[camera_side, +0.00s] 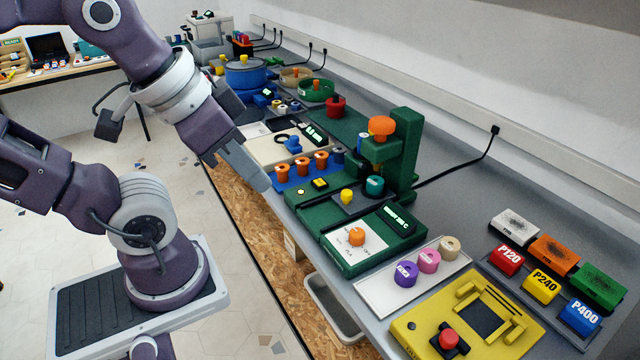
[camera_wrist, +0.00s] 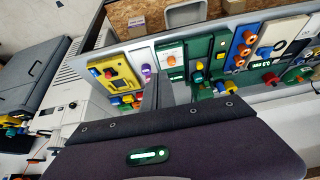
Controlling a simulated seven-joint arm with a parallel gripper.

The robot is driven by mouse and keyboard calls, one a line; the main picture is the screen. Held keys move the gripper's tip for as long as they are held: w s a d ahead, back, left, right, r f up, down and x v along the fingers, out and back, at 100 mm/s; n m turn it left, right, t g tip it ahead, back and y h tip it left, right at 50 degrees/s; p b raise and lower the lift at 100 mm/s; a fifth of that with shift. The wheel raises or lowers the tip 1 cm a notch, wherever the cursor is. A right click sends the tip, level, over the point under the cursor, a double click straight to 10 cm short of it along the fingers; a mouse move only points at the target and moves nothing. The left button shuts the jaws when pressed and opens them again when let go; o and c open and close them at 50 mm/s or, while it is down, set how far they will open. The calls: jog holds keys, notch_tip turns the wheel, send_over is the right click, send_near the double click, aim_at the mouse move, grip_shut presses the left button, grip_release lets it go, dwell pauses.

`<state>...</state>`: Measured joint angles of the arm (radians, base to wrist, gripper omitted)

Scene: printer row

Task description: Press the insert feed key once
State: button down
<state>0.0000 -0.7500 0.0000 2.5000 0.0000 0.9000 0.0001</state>
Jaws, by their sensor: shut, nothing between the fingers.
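A green press (camera_side: 401,150) with an orange top knob (camera_side: 381,127) stands mid-bench in the side view. On its base are a yellow cap (camera_side: 347,196) and a teal round part (camera_side: 375,186). In front is a green control box (camera_side: 388,233) with a lit display and an orange dial (camera_side: 357,237). No key label reads clearly, so I cannot tell which is the insert feed key. My gripper (camera_side: 262,183) is shut and empty, left of the press near the bench's front edge. In the wrist view its grey fingers (camera_wrist: 175,90) point toward the bench.
A blue rack with orange knobs (camera_side: 302,167) lies close beside my gripper. A tray with purple, pink and tan knobs (camera_side: 413,274), a yellow box with a red button (camera_side: 449,339) and several coloured blocks (camera_side: 545,286) stand nearer the camera. A cable (camera_side: 455,168) runs behind the press.

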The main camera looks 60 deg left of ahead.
jog(key=m+t+y, duration=0.1)
jog(key=m+t, duration=0.2)
jog(key=m, duration=0.5)
send_over(316, 183)
notch_tip(316, 183, down, 13)
jog(key=shift+t, duration=0.3)
jog(key=shift+f, duration=0.1)
jog(key=shift+f, duration=4.3)
jog(key=shift+f, duration=0.1)
